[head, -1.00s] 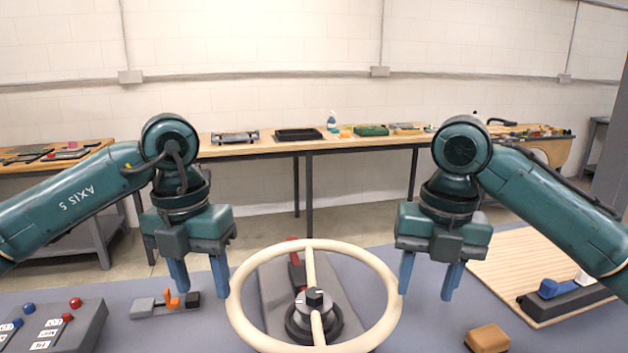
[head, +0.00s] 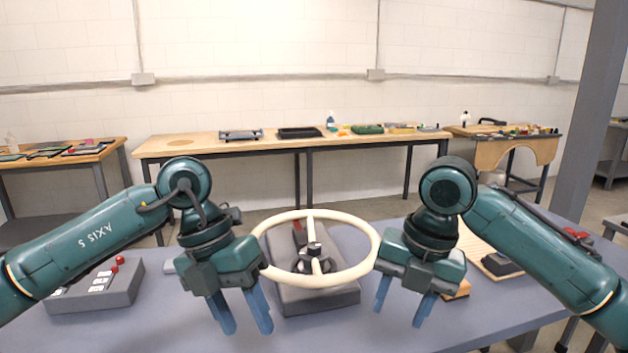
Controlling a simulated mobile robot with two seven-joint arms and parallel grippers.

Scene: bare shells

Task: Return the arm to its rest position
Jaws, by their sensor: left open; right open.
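My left gripper (head: 241,314) hangs in front of the left side of the steering wheel, fingers pointing down, open and empty. My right gripper (head: 400,305) hangs to the right of the wheel, fingers pointing down, open and empty. Both arms are bent, with forearms coming in from the lower left and lower right. The cream steering wheel (head: 366,267) stands on a grey base (head: 320,298) on the grey-blue table (head: 165,325). The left gripper overlaps the wheel's left rim in the picture; I cannot tell whether they touch.
A grey box with red knobs (head: 125,290) is at the left of the table. A tan block (head: 459,290) is partly behind my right gripper. A long workbench (head: 225,148) stands along the back wall.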

